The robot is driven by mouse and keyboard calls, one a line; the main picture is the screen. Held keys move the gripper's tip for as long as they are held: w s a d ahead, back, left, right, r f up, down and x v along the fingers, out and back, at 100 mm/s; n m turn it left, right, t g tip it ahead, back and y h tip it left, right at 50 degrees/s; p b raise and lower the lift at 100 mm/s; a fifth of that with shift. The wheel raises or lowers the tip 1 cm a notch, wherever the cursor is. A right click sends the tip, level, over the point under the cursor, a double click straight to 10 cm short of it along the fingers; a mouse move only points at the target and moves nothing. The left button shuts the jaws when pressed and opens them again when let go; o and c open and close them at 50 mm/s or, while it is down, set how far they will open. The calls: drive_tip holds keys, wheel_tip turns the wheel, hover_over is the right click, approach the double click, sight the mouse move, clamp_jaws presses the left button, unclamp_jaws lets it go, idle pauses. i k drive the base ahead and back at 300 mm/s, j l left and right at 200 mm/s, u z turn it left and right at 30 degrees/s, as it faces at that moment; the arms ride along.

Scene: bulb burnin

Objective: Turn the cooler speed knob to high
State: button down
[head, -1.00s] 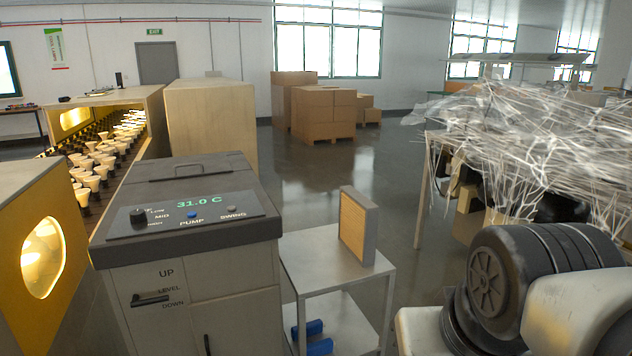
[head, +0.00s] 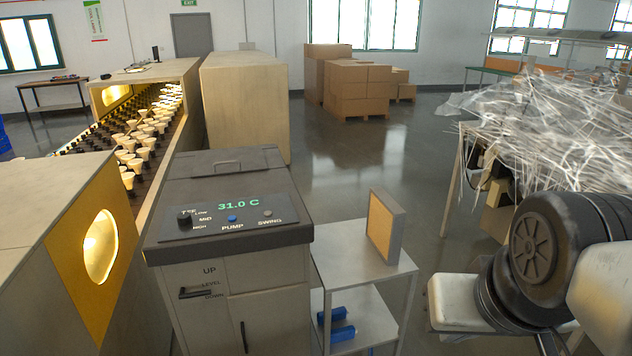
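The cooler (head: 232,262) is a grey and beige cabinet standing in the lower middle of the head view. Its dark top panel carries the small black speed knob (head: 184,219) at the left, with position labels beside it, including MID and HIGH. Which label the knob points to is too small to tell for sure. A green display (head: 238,204) reads 31.0 C. A blue PUMP button (head: 232,218) and a grey SWING button (head: 268,213) sit right of the knob. My arm shows at the lower right, well apart from the cooler; my gripper is out of view.
A metal cart (head: 370,262) with a framed filter panel (head: 384,226) on top and blue cylinders (head: 337,334) below stands right of the cooler. A lit bulb rack (head: 130,140) is at left. A wrapped pile (head: 550,135) is at right. Open floor lies behind the cart.

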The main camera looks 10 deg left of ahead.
sight(184, 219)
drive_tip(key=u, duration=1.35)
